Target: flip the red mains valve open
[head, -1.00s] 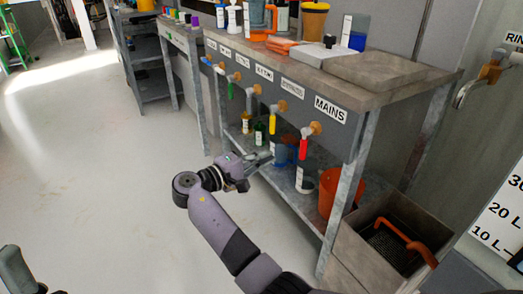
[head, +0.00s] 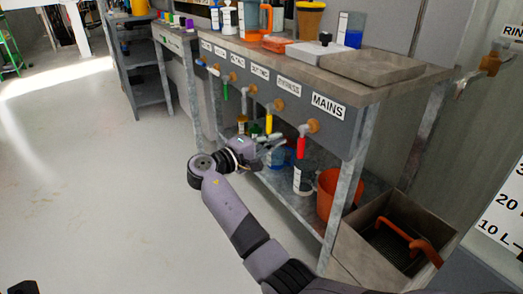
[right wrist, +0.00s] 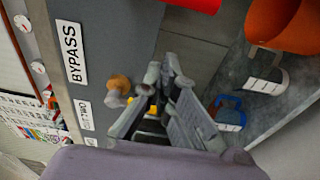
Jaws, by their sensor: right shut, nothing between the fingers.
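The red mains valve handle (head: 301,147) hangs straight down from its brass fitting (head: 313,126), below the MAINS label (head: 328,106) on the bench front. My right gripper (head: 281,143) is just left of the handle in the head view, with no visible contact. Its fingers are shut and empty. In the right wrist view the fingers (right wrist: 163,75) point toward the bench, and a red piece (right wrist: 190,4), probably the mains handle, is cut off at the top edge. My left gripper is not recognisable in the head view.
A yellow-handled valve (head: 268,123) hangs left of the gripper; the wrist view shows its brass fitting (right wrist: 118,84) by the BYPASS label (right wrist: 71,52). Bottles and an orange bucket (head: 328,192) stand on the lower shelf. A sink (head: 350,238) is at right. Floor at left is clear.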

